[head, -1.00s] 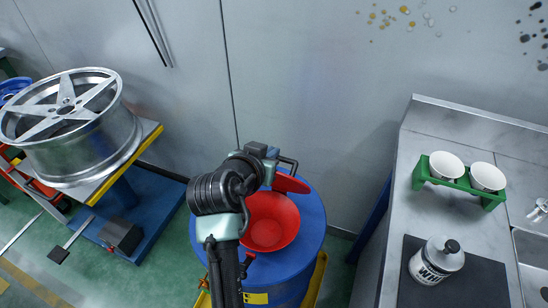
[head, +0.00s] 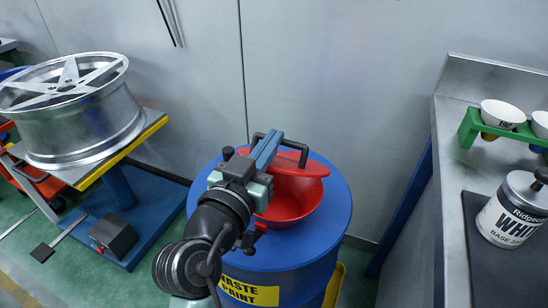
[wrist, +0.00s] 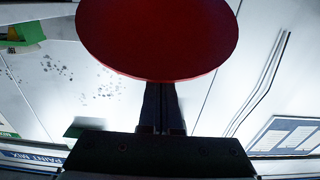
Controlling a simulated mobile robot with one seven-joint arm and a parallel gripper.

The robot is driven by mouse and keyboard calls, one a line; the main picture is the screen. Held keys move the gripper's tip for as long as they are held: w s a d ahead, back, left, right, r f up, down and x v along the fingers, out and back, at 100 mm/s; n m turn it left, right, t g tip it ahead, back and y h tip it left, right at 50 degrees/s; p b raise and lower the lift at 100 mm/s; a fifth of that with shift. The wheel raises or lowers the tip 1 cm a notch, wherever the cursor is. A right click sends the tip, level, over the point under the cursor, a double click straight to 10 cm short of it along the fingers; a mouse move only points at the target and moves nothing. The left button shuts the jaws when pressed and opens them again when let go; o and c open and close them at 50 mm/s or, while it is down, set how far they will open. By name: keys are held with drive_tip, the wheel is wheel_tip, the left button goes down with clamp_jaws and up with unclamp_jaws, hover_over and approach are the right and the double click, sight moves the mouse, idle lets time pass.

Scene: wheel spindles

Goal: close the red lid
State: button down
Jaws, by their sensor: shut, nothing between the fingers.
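The red lid (head: 306,168) stands raised and tilted above the red funnel (head: 292,203), at its back right side. The funnel's bowl is partly uncovered and sits on top of a blue drum (head: 335,215). My gripper (head: 269,148) is shut and empty, at the lid's left and rear edge in the head view. In the wrist view the lid (wrist: 158,38) fills the top middle as a dark red disc, and my shut fingers (wrist: 161,103) reach up to its lower edge. Their tips are hidden by the lid, so I cannot tell whether they touch it.
A yellow label (head: 248,291) marks the drum's front. A wall (head: 330,70) stands close behind it. On the right is a counter (head: 450,240) with a paint can (head: 510,215) and a green cup holder (head: 470,128). On the left, a silver wheel (head: 80,125) rests on a stand.

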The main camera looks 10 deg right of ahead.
drive_tip(key=f+b, duration=0.1)
drive_tip(key=s+f+t+b, duration=0.1)
drive_tip(key=b, duration=0.1)
drive_tip(key=a+f+h+b, duration=0.1)
drive_tip(key=b, duration=0.1)
drive_tip(key=shift+s+f, duration=0.15)
drive_tip(key=f+b, duration=0.1)
drive_tip(key=b, duration=0.2)
drive_tip(key=s+t+b, duration=0.1)
drive_tip(key=b, duration=0.2)
drive_tip(key=a+f+b, duration=0.1)
drive_tip(key=b, duration=0.2)
drive_tip(key=shift+s+f+h, duration=0.3)
drive_tip(key=shift+t, duration=0.3)
